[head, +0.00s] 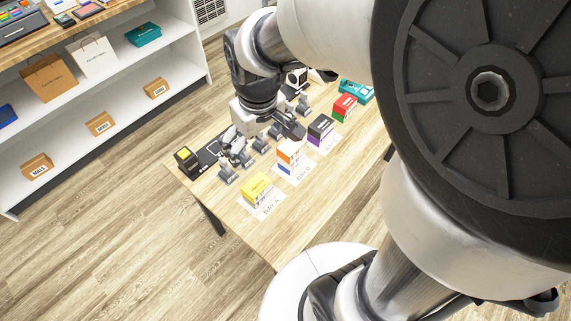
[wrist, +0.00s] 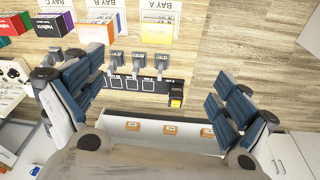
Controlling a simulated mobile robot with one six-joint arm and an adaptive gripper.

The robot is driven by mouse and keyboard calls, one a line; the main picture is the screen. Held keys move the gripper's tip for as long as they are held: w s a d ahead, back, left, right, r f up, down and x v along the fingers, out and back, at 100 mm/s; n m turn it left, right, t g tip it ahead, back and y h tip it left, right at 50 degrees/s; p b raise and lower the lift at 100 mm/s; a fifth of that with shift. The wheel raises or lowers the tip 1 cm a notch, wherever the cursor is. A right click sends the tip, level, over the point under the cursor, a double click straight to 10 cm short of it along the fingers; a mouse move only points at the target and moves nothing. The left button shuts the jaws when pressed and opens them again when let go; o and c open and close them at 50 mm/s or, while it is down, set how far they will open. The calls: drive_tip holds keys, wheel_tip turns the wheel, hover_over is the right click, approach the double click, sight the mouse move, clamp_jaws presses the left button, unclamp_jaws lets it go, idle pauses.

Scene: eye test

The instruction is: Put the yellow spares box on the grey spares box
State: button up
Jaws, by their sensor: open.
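A yellow box (head: 257,186) sits on the BAY A sheet near the table's front edge; it also shows at the top of the wrist view (wrist: 158,33). A dark box (head: 321,126), black or dark grey with purple below it, stands on another bay sheet to the right; it also shows in the wrist view (wrist: 43,27). I cannot tell whether it is the grey spares box; its print is too small. My gripper (head: 262,138) is above the table, behind the bay sheets and apart from the yellow box. In the wrist view its fingers (wrist: 155,103) are wide open with nothing between them.
An orange-and-white box (head: 291,156) stands between the yellow and dark ones. A red-and-green box (head: 344,106) and a teal box (head: 358,92) are farther right. Several small grey holders (head: 228,174) and a black-and-yellow device (head: 186,159) are close by. The table's near strip (head: 275,235) is clear.

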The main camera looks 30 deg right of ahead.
drive_tip(key=s+r+m+t, duration=0.1)
drive_tip(key=s+r, duration=0.3)
drive_tip(key=s, duration=0.3)
drive_tip(key=s+r+m+t, duration=0.1)
drive_tip(key=s+r, duration=0.3)
drive_tip(key=s, duration=0.3)
drive_tip(key=shift+s+t, duration=0.3)
drive_tip(key=shift+s, duration=0.1)
